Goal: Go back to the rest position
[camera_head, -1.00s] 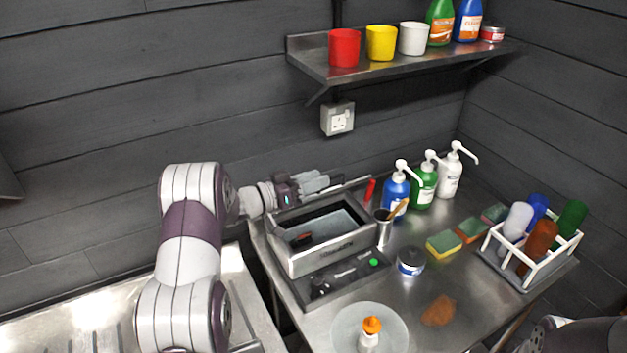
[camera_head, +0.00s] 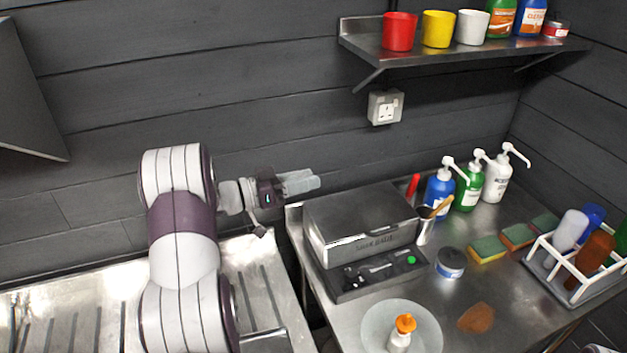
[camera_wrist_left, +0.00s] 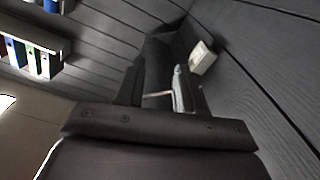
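My left arm comes in from the left in the head view. Its gripper (camera_head: 300,182) is level, pointing right, above the back left of the grey metal box machine (camera_head: 362,222), apart from it. The machine's lid is down; its inside is hidden. In the left wrist view the fingers (camera_wrist_left: 165,92) stand apart with nothing seen held between them. My right gripper is out of view; a small bit of what seems to be my right arm shows at the bottom right corner of the head view.
A metal shelf (camera_head: 460,55) with cups and bottles hangs on the wall, above a socket (camera_head: 385,107). Pump bottles (camera_head: 467,190), sponges (camera_head: 488,249), a metal cup (camera_head: 426,225) and a white rack (camera_head: 545,262) stand on the counter. A draining surface (camera_head: 70,300) lies left.

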